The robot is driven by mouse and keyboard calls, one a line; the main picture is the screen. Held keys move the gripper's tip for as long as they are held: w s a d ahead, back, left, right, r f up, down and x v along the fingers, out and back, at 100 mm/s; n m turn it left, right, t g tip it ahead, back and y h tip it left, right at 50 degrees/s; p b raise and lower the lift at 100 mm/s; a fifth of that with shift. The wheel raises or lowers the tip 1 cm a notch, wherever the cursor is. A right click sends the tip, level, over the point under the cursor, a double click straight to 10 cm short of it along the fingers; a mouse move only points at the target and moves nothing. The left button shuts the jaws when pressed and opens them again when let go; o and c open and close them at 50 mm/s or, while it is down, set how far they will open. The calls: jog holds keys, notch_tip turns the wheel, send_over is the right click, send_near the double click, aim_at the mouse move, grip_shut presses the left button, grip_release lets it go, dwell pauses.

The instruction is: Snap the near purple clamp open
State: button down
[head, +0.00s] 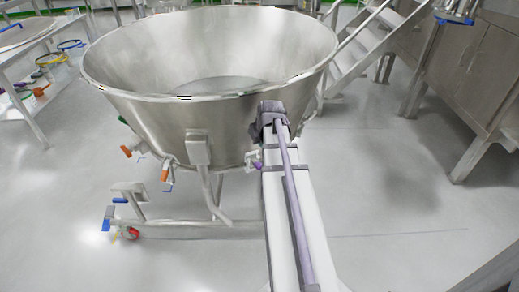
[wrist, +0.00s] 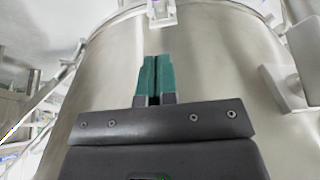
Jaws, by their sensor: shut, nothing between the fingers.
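The near purple clamp (head: 257,164) is a small lever on the lower side of a large steel bowl (head: 150,105), just left of my arm in the head view. My arm covers part of that area.
Orange levers (head: 165,175) hang from the bowl's underside at the left. The bowl stands on a wheeled frame with blue-tipped pedals (head: 107,225). A boxy fitting (wrist: 288,92) sticks out at right in the wrist view. Steps (head: 375,35) stand behind; floor at right is clear.

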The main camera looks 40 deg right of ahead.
jog(key=b, duration=0.9)
send_over(259, 165)
jog(key=f, duration=1)
jog(key=shift+w, duration=0.25)
jog(key=f+b, duration=0.1)
jog(key=s+b, duration=0.1)
jog(key=f+b, duration=0.1)
jog(key=shift+s+a+f, duration=0.25)
jog(key=shift+s+f, duration=0.05)
jog(key=shift+f, duration=0.05)
jog(key=shift+r, duration=0.1)
